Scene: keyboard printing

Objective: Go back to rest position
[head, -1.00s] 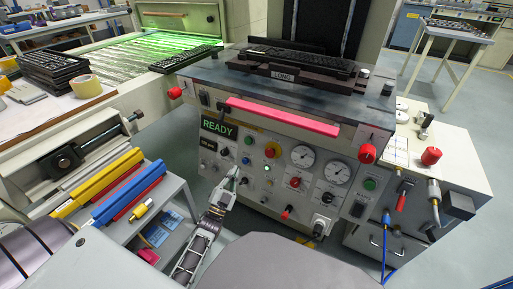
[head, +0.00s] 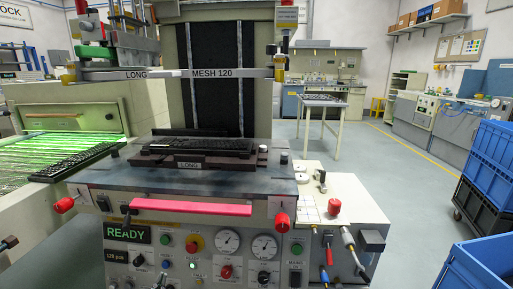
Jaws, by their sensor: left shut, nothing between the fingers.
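The printing machine (head: 160,205) stands in the middle, with a lit READY display (head: 127,234), round gauges, knobs and a pink bar (head: 190,208) along its front. My right gripper is out of view.
A conveyor (head: 45,155) glowing green with another keyboard (head: 76,162) is at the left. A MESH 120 screen frame (head: 215,73) hangs above the fixture. Blue crates (head: 487,160) stand at the right. Open floor (head: 400,190) lies between the machine and the crates.

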